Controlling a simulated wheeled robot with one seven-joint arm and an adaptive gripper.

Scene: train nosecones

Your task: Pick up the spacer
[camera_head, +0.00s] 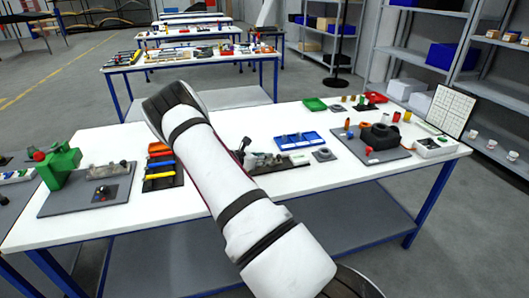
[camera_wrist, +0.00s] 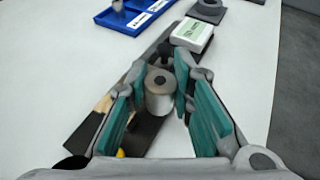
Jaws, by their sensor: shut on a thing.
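The spacer (camera_wrist: 159,103) is a short pale-grey cylinder with a dark hole in its top. In the wrist view it stands upright between the teal pads of my gripper (camera_wrist: 160,76), which is shut on it. It is above or on a long dark tray (camera_wrist: 141,136); I cannot tell whether it still touches it. In the head view my gripper (camera_head: 243,153) is low over the white table, partly hidden by my arm, and I cannot make out the spacer there.
A blue tray (camera_head: 318,143) and a grey square block with a ring (camera_head: 323,155) lie to the right. A white box with a green label (camera_wrist: 192,33) is just beyond the gripper. A tool mat (camera_head: 178,176) and green vise (camera_head: 60,165) stand left. Clear white tabletop (camera_wrist: 245,65) lies right in the wrist view.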

